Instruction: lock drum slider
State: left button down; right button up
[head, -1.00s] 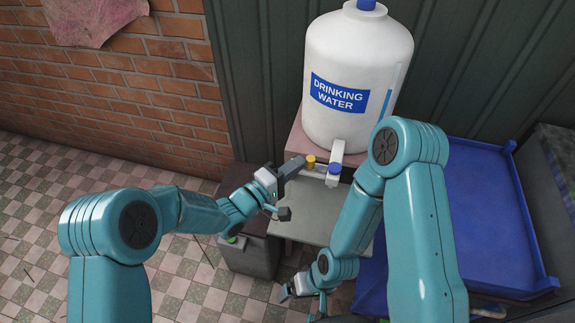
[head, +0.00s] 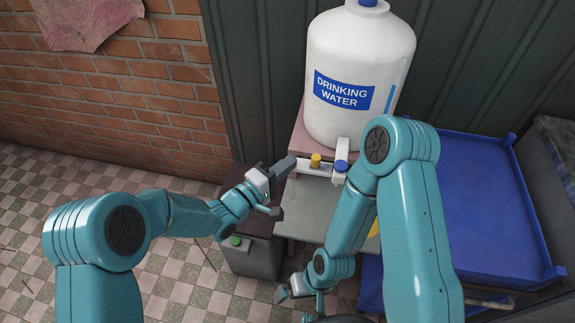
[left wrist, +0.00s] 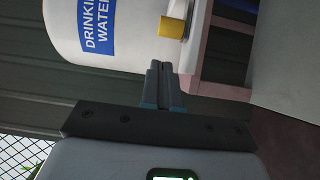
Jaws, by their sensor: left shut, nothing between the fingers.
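A white water drum (head: 355,85) with a blue "DRINKING WATER" label stands upright in the head view. In the left wrist view the shut fingers (left wrist: 161,72) point toward the yellow knob (left wrist: 171,27), with a small gap between; the drum (left wrist: 75,30) is at upper left. My right gripper (head: 283,293) is low, near the bottom edge; its jaws are unclear.
The drum stands on a pinkish stand with a grey-green surface (head: 305,212) in front. A dark grey container (head: 250,258) with a green cap is below my left gripper. A large blue tray (head: 485,215) lies right. A brick wall (head: 100,105) is at left.

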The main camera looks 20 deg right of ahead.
pick_arm(q)
jog(key=b+v, duration=0.1)
jog(key=v, duration=0.9)
jog(key=shift+a, duration=0.25)
pick_arm(e)
jog(key=shift+x, duration=0.8)
